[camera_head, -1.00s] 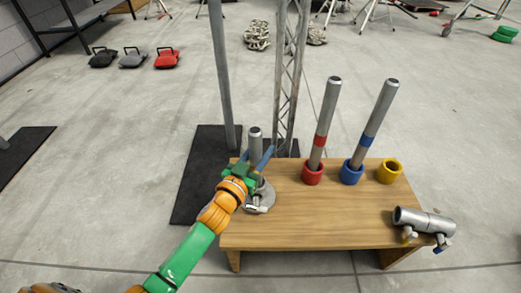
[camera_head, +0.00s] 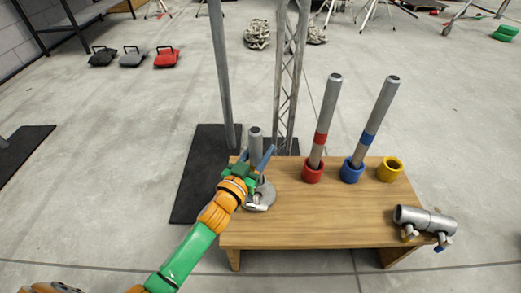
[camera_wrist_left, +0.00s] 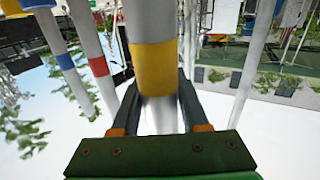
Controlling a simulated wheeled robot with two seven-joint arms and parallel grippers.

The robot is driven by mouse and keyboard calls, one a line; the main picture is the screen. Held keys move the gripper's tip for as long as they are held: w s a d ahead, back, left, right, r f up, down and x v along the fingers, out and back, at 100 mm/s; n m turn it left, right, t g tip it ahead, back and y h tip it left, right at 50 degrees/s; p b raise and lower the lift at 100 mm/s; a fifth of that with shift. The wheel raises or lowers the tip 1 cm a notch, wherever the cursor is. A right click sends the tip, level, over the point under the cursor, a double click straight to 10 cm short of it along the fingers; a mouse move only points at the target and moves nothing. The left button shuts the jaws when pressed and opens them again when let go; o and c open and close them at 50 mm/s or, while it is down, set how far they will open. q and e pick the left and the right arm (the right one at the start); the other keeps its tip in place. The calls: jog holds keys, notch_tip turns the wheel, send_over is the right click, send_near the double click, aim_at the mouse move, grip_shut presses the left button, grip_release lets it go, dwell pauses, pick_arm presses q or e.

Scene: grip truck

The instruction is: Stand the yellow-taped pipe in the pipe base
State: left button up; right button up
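The yellow-taped pipe (camera_head: 255,141) is bare grey metal at its top in the head view. It stands roughly upright over the round grey pipe base (camera_head: 262,200) at the table's left end. My left gripper (camera_head: 257,157) has its fingers on either side of the pipe. In the left wrist view, the yellow band (camera_wrist_left: 155,68) shows at the fingertips and the fingers (camera_wrist_left: 159,95) lie close against the pipe's sides. My gripper hides the pipe's lower end, so I cannot tell how it sits in the base. My right gripper is out of view.
The wooden table (camera_head: 315,230) holds a red-taped pipe (camera_head: 327,120) and a blue-taped pipe (camera_head: 376,120) leaning in matching cups. The yellow cup (camera_head: 390,170) is empty. A metal clamp fitting (camera_head: 425,222) lies at the right edge. A pole (camera_head: 222,70) and truss stand behind.

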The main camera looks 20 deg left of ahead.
aim_at(253, 162)
pick_arm(q)
jog(key=o, duration=0.4)
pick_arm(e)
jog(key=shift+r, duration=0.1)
pick_arm(q)
jog(key=s+p, duration=0.1)
jog(key=s, duration=0.2)
jog(key=s+a+p, duration=0.1)
jog(key=s, duration=0.2)
jog(key=shift+s+a, duration=0.1)
jog(key=shift+s, duration=0.05)
jog(key=shift+s+a, duration=0.1)
jog(key=shift+s, duration=0.25)
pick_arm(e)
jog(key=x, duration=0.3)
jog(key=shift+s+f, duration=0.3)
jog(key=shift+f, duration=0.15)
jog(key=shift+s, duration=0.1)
